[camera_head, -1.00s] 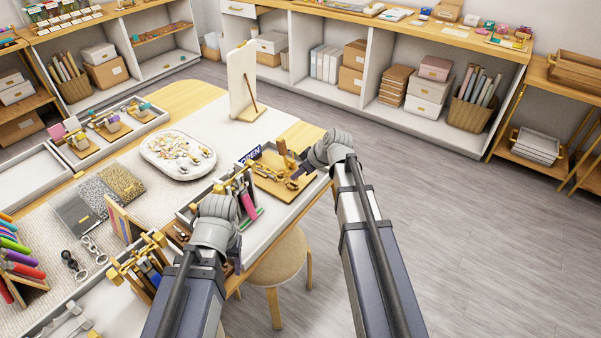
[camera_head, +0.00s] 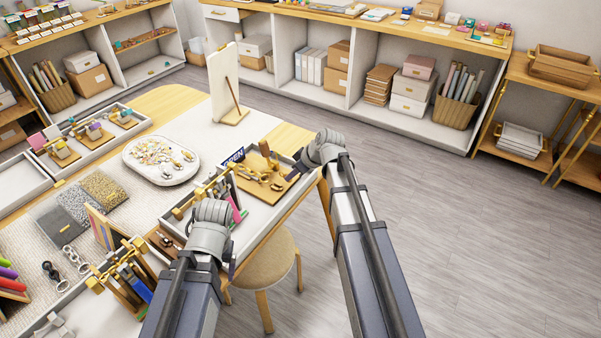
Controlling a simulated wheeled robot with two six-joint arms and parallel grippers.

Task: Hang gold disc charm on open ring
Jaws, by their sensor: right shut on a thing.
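A tray (camera_head: 243,226) at the table's right end holds a wooden board (camera_head: 266,188) with small gold and dark metal pieces on it. I cannot single out the gold disc charm or the open ring at this size. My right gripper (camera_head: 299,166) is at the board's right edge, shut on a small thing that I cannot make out. The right wrist partly hides it. My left gripper (camera_head: 222,200) is at the tray's left side, beside a rack with gold bars. Its fingers are mostly hidden by its wrist, so I cannot see their opening.
A white oval tray (camera_head: 137,164) of mixed charms lies on the table. A white upright panel (camera_head: 222,82) stands behind the work tray. Tool racks (camera_head: 126,276) crowd the front left. A round stool (camera_head: 266,268) stands below the table edge. Open floor lies to the right.

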